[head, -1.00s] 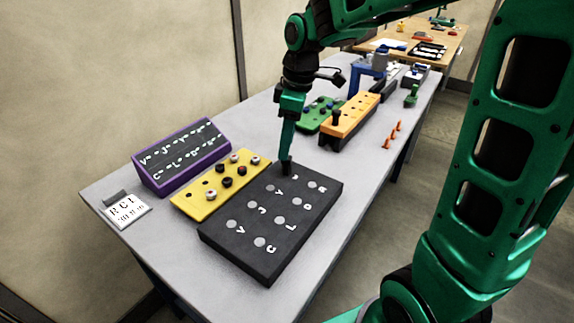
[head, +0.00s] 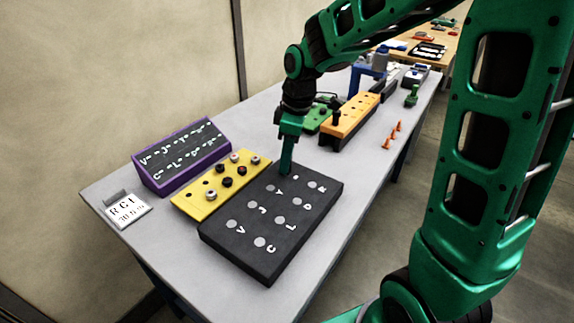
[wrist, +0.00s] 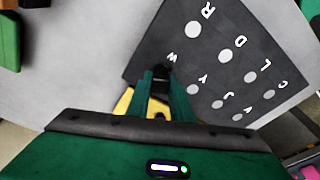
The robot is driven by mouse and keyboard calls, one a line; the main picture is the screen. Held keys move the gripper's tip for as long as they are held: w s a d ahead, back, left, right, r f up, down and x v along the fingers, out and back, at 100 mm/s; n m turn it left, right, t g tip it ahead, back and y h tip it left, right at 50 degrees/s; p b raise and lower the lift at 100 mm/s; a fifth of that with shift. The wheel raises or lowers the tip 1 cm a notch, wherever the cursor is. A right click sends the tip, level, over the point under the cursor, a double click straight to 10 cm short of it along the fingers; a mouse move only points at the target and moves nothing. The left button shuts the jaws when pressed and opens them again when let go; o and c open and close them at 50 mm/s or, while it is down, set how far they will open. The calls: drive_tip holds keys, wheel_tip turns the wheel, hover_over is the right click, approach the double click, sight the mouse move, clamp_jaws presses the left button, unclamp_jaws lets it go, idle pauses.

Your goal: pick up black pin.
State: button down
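My gripper (head: 287,171) points down at the far left corner of the dark lettered board (head: 265,258), its fingertips at board level near the letter W. In the wrist view, a small black piece, apparently a black pin (wrist: 161,72), sits between the fingertips (wrist: 160,80). In the head view the fingers hide it. Whether the fingers press on it cannot be told. More black pins (head: 227,182) stand in the yellow block (head: 189,203) beside the board, among silver-topped ones. The gripper hides most of the yellow block in the wrist view.
A purple sloped letter panel (head: 157,187) and a white card (head: 128,209) are on the left. A green block (head: 312,124) and an orange block (head: 352,116) stand behind the board. The front left table is clear.

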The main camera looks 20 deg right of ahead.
idle(0.3)
drive_tip(key=shift+r, duration=0.6)
drive_tip(key=r, duration=0.3)
drive_tip(key=shift+s+a+r, duration=0.1)
drive_tip(key=shift+a+r, duration=0.15)
drive_tip(key=shift+a, duration=0.15)
drive_tip(key=s+a+r, duration=0.2)
drive_tip(key=a+r, duration=0.4)
drive_tip(key=a, duration=0.4)
drive_tip(key=shift+s+a+r, duration=0.15)
drive_tip(key=shift+s+a, duration=0.15)
